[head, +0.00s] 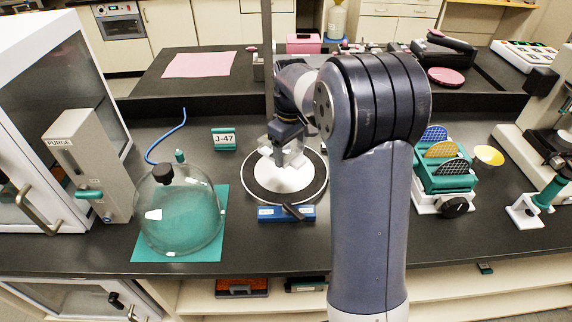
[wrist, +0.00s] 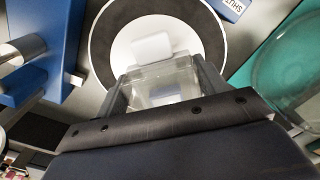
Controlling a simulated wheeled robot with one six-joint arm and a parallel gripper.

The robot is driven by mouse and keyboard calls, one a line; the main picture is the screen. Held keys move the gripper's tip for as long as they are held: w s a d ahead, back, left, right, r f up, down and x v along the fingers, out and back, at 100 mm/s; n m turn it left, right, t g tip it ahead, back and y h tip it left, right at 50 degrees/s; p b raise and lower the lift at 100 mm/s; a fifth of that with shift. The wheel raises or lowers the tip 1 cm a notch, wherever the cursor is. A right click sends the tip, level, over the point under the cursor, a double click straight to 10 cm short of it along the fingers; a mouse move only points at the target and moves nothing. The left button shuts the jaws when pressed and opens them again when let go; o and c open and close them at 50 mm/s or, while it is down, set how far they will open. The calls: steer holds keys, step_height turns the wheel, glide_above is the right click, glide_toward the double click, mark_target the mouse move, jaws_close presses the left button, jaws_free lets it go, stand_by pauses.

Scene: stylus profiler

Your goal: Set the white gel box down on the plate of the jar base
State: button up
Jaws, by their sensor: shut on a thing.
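My gripper (head: 287,150) is shut on the gel box (wrist: 160,88), a clear-walled, whitish box between the two fingers in the wrist view. The jar base (head: 251,188) has a black ring around a white round plate (head: 283,183). The box is over the plate in both views; whether it touches the plate I cannot tell. A white rounded piece (wrist: 166,48) shows just beyond the box over the plate; I cannot tell if it belongs to the box. The box's underside is hidden.
A clear glass bell jar (head: 180,215) stands on a teal mat (head: 216,240) left of the base. A blue valve block (head: 270,214) with a black lever sits at the base's front. A J-47 sign (head: 224,138) stands behind left. A teal rack (head: 440,175) stands to the right.

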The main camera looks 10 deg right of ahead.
mark_target(290, 179)
steer(key=shift+f+p, duration=0.35)
steer(key=shift+f, duration=3.25)
steer(key=shift+f, duration=0.15)
steer(key=o, duration=1.5)
step_height(290, 179, up, 12)
steer(key=shift+r+b, duration=0.2)
steer(key=shift+b, duration=0.15)
